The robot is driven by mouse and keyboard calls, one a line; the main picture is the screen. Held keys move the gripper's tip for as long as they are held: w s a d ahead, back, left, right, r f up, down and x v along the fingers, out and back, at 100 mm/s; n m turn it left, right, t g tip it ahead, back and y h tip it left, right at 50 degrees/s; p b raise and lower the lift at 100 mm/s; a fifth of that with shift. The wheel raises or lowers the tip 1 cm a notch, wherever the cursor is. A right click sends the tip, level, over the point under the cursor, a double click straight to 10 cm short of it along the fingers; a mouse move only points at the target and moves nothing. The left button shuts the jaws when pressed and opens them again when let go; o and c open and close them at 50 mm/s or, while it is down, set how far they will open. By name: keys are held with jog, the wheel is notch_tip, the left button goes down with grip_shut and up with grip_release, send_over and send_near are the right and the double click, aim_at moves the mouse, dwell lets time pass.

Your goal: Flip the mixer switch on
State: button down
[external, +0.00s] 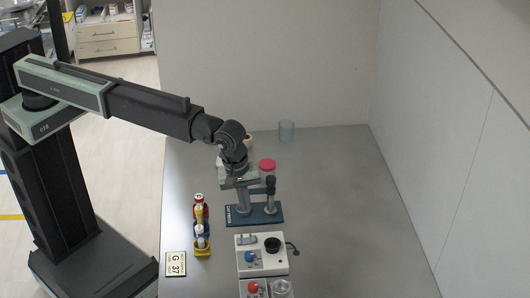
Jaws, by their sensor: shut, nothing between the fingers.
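A white box (248,268) with a black round cup (272,245), a blue knob (250,257) and a small grey part (247,239) on its top stands on the grey table; it looks like the mixer. Which of its controls is the switch, and its position, I cannot tell. My gripper (241,192) points down, behind this box in the picture and apart from it, over or beside a dark teal stand. It is shut and empty; its fingertips are hard to tell from the stand.
The teal stand (262,215) has upright posts. A second white box (257,292) with a red knob is at the bottom edge. The table's right side is clear.

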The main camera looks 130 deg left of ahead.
aim_at(253, 238)
jog(key=f+b, duration=0.4)
jog(key=w+a+f+b, duration=0.1)
jog(key=f+b, duration=0.6)
jog(key=f, duration=0.1)
jog(key=shift+w+a+f+b, duration=0.15)
jog(key=shift+f+b, duration=0.25)
jog(key=shift+w+a+f+g+h, duration=0.1)
jog(key=shift+w+f+g+h, duration=0.05)
jog(key=shift+f+g+h, duration=0.15)
jog(key=shift+r, duration=0.1)
jog(key=shift+s+d+r, duration=0.25)
jog(key=shift+s+d, duration=0.25)
jog(key=shift+s, duration=0.1)
